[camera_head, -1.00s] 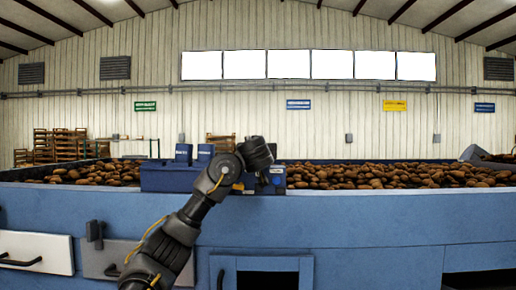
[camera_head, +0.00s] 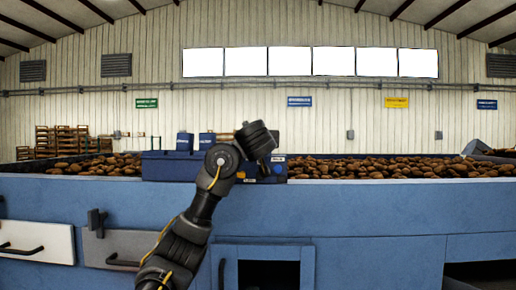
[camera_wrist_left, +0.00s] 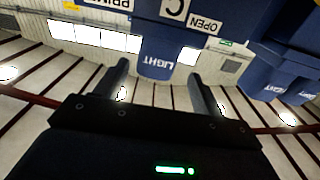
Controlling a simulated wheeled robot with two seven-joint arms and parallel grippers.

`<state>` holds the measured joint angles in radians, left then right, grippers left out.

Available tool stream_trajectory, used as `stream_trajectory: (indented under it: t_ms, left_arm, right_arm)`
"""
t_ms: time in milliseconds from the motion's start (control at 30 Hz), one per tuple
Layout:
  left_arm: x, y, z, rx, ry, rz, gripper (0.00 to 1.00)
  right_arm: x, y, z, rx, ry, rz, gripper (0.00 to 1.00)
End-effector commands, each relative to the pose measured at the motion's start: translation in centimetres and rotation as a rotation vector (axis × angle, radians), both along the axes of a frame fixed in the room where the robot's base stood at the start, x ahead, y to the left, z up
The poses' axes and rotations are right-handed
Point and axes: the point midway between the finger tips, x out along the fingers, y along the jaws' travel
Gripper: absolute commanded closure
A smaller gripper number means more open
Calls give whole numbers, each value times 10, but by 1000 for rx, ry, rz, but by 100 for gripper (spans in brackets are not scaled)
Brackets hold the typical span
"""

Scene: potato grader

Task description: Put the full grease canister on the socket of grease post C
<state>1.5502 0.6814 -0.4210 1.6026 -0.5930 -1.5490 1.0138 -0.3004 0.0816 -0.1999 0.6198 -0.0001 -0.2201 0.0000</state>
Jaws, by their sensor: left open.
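My left gripper (camera_head: 262,146) is raised above a blue box (camera_head: 270,172) on the machine's rim and hides part of what lies behind it. In the left wrist view, its two dark fingers (camera_wrist_left: 158,70) are spread and empty. A blue canister marked LIGHT (camera_wrist_left: 158,62) shows upside down between and beyond them. It adjoins a blue body with a C label (camera_wrist_left: 173,8) and an OPEN label; I cannot tell whether the fingers are around it. More blue canisters (camera_wrist_left: 268,80) show at right. In the head view, two blue canisters (camera_head: 185,141) (camera_head: 207,140) stand above a long blue box (camera_head: 168,166).
The blue machine wall (camera_head: 370,212) runs across the front, with potatoes (camera_head: 385,168) behind its rim. A white drawer (camera_head: 38,242) and a grey drawer (camera_head: 112,249) are at lower left. Dark openings are at lower middle and right. Wooden crates stand far left.

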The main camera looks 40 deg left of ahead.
Motion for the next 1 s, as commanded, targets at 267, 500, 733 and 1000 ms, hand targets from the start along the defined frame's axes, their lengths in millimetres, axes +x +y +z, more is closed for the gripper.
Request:
stream_trajectory:
  t_ms: [267, 500, 733, 1000]
  left_arm:
    - [-43, -33, -6, -2, -3, -2, 31]
    - [-57, -43, -3, -1, 0, 1, 31]
    - [-58, -44, -2, -1, 1, 1, 31]
    - [-58, -43, -2, -1, 1, 1, 31]
  right_arm:
    - [0, 2, -35, 2, -1, -1, 100]
    - [0, 2, -40, 2, -1, -1, 100]
    - [0, 2, -40, 2, -1, -1, 100]
    - [0, 2, -40, 2, -1, -1, 100]
